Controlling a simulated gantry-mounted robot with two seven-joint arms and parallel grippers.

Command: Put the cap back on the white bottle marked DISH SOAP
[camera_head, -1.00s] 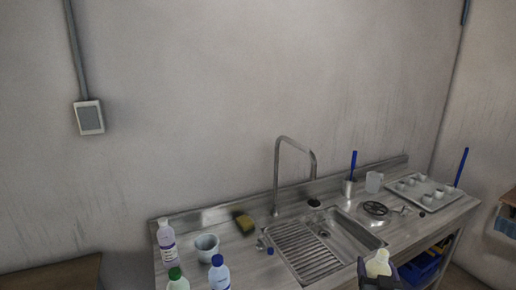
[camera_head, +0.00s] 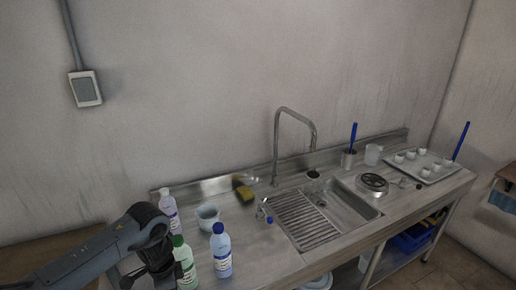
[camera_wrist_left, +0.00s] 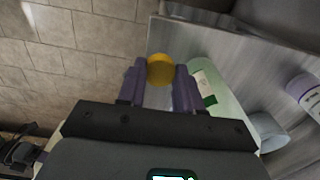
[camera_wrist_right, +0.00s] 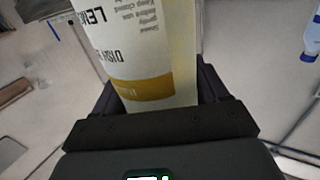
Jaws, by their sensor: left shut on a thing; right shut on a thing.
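My left gripper (camera_wrist_left: 160,80) is shut on a yellow-orange cap (camera_wrist_left: 161,68), held between the fingertips. In the head view my left gripper (camera_head: 158,264) is at the lower left, beside the bottles and partly hidden by its own arm. My right gripper (camera_wrist_right: 160,95) is shut on the white bottle (camera_wrist_right: 125,45), whose label reads DISH S… with a yellow band. The label text is upside down in the right wrist view, and the bottle's mouth is outside that frame. The right gripper and white bottle are not in the head view.
A green-capped bottle (camera_head: 184,262), a blue-capped bottle (camera_head: 221,250), a lilac bottle (camera_head: 169,204) and a pale cup (camera_head: 207,216) stand at the counter's left end. A sponge (camera_head: 243,189), tap (camera_head: 277,150) and sink (camera_head: 345,210) lie farther right. A tray (camera_head: 442,167) holds small cups.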

